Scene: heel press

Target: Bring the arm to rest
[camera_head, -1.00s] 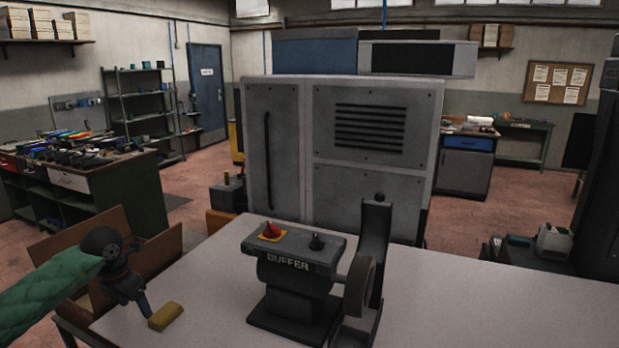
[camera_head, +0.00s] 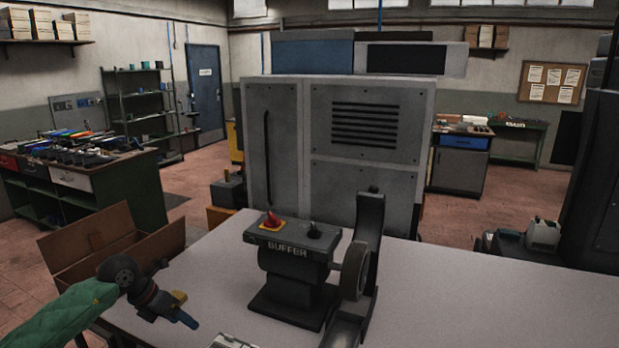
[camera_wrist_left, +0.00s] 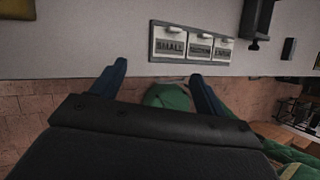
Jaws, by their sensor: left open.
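My left gripper (camera_head: 188,318) reaches in from the left on its green-sleeved arm, over the near left part of the table. In the left wrist view its two blue fingers (camera_wrist_left: 158,75) stand wide apart with nothing between them. A yellow block (camera_head: 180,296) shows just behind the gripper in the head view; whether they touch I cannot tell. The buffer machine (camera_head: 290,275) stands on the table to the right of the gripper, with a red knob (camera_head: 271,221) on top and a wheel (camera_head: 356,270) at its right side. My right gripper is out of view.
An open cardboard box (camera_head: 95,240) is beyond the arm at the left. A tray with SMALL, MEDIUM and LARGE labels (camera_wrist_left: 190,45) shows in the wrist view. A grey cabinet (camera_head: 380,180) rises behind the table (camera_head: 480,300), whose right part is clear.

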